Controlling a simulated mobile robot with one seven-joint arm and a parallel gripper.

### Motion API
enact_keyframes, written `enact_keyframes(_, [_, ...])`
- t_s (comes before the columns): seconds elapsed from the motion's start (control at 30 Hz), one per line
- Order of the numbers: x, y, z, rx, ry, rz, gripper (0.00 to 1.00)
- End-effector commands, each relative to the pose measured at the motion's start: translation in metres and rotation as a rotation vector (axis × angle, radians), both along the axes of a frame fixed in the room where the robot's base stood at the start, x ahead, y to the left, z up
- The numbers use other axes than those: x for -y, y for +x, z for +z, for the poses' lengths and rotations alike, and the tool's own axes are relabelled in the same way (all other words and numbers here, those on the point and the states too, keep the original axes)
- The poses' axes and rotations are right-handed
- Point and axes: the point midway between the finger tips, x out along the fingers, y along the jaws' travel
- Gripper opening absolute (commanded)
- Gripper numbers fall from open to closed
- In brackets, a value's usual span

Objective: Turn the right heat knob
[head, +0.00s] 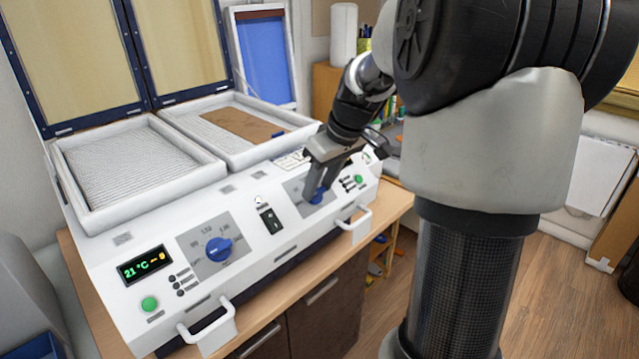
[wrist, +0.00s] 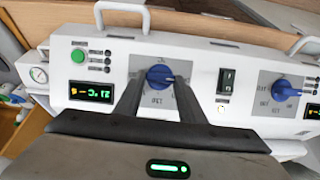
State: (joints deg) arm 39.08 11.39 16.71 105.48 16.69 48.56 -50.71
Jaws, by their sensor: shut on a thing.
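The right heat knob (head: 319,197) is blue and sits on a grey dial plate at the right of the white machine's front panel. My gripper (head: 316,187) reaches down to it and is shut on it. The knob (wrist: 159,76) also shows in the wrist view, between my two dark fingers. The fingers hide part of the knob and the dial markings, so the exact setting cannot be read. A left blue knob (head: 219,248) sits on its own dial, apart from my gripper.
A black switch (head: 270,220) lies between the dials. A green button (head: 359,179) and small indicators are right of the gripped knob. A white handle (head: 354,224) sticks out below. The left display (head: 145,264) reads 21 °C. An insole-coloured brown sheet (head: 232,124) lies on the right tray.

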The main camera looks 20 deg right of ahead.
Motion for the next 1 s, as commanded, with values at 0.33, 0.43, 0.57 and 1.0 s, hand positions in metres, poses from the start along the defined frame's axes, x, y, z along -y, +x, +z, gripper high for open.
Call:
enact_keyframes(0.33, [0.003,0.001,0.002,-0.052,0.142,-0.169,0.14])
enact_keyframes(0.43, [0.004,0.001,0.001,-0.074,0.201,-0.237,0.14])
enact_keyframes(0.57, [0.005,0.001,0.001,-0.101,0.279,-0.331,0.14])
enact_keyframes(1.0, [0.01,0.0,-0.003,-0.195,0.54,-0.643,0.14])
